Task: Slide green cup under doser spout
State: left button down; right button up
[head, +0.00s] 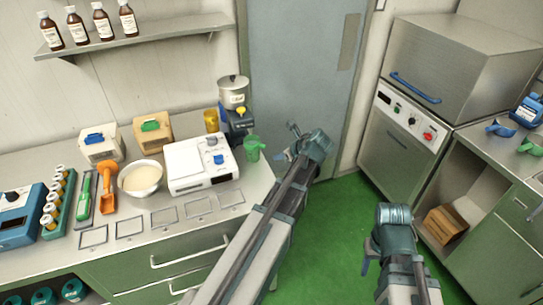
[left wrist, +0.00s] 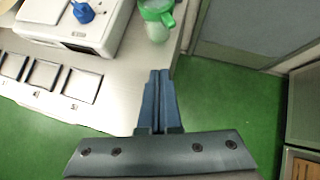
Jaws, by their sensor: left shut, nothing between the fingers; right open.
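The green cup (head: 253,148) stands on the counter near its right end, just in front of the doser (head: 235,108), a pale lidded pot on a dark base with a yellow part. The cup also shows at the top of the left wrist view (left wrist: 157,12), cut off by the frame edge. The spout is too small to make out clearly. My left gripper (head: 284,156) is shut and empty, to the right of the cup and apart from it; its fingers (left wrist: 158,75) show near the counter edge. My right gripper (head: 367,262) is open, over the green floor.
A white scale-like device (head: 200,165) with a blue knob sits left of the cup. A yellow container (head: 211,120) stands left of the doser. A bowl (head: 141,178) and several framed plates lie farther left.

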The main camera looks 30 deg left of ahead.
aim_at(251, 146)
pick_arm(q)
jog(key=b+x, duration=0.5)
jog(key=x, duration=0.3)
jog(key=shift+w+f+b, duration=0.1)
jog(key=shift+f+b, duration=0.25)
jog(key=shift+f, duration=0.1)
jog(key=a, duration=0.1)
jog(key=w+a, duration=0.1)
jog(key=a, duration=0.1)
jog(key=shift+w, duration=0.1)
jog(key=shift+w+a, duration=0.2)
jog(key=shift+a, duration=0.5)
jog(key=w+a, duration=0.1)
jog(key=a, duration=0.3)
jog(key=w+a, duration=0.1)
jog(key=a, duration=0.1)
jog(key=shift+w+a, duration=0.25)
jog(key=shift+w, duration=0.1)
jog(key=shift+s+d, duration=0.1)
